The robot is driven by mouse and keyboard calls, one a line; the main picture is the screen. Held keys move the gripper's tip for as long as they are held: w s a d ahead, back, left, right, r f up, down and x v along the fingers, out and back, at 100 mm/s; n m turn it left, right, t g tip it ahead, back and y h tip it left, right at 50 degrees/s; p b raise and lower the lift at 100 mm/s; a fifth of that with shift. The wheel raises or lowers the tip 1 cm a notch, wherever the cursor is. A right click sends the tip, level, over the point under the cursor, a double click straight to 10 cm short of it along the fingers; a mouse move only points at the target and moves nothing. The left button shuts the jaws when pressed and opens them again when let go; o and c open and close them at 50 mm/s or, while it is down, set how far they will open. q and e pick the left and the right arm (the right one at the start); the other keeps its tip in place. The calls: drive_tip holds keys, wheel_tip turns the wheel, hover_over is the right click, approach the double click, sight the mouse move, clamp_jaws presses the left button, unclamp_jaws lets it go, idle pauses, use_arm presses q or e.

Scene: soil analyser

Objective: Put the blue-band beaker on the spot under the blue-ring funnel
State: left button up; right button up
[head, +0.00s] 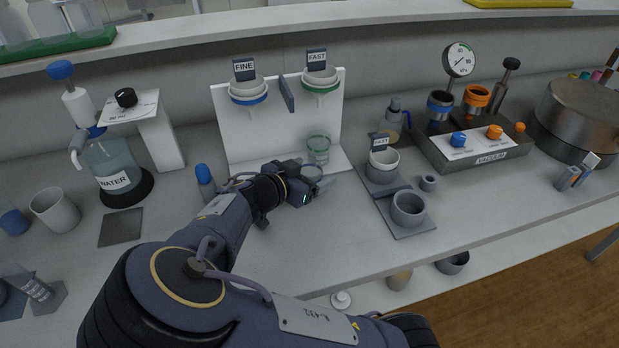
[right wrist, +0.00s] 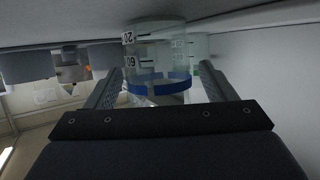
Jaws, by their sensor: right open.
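The blue-ring funnel (head: 248,93) hangs at the left of the white stand (head: 285,112) under a FINE label. The area of the stand's base below it is partly hidden by my right arm. My right gripper (head: 303,184) is low in front of the stand, pointing right. It is open, with its fingers on either side of the blue-band beaker. In the right wrist view this clear beaker (right wrist: 158,52) stands between the fingers and appears upside down. In the head view its glass (head: 312,171) shows just beyond the gripper. My left gripper is not in view.
A green-band beaker (head: 319,150) stands close behind, under the green-ring funnel (head: 320,80). Grey cups (head: 383,165) on a dark tray (head: 398,208) are to the right. A blue-capped bottle (head: 204,180) stands left of the stand. The front of the bench is clear right of my arm.

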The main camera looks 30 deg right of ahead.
drive_tip(key=c, duration=1.2)
drive_tip(key=shift+r, duration=0.2)
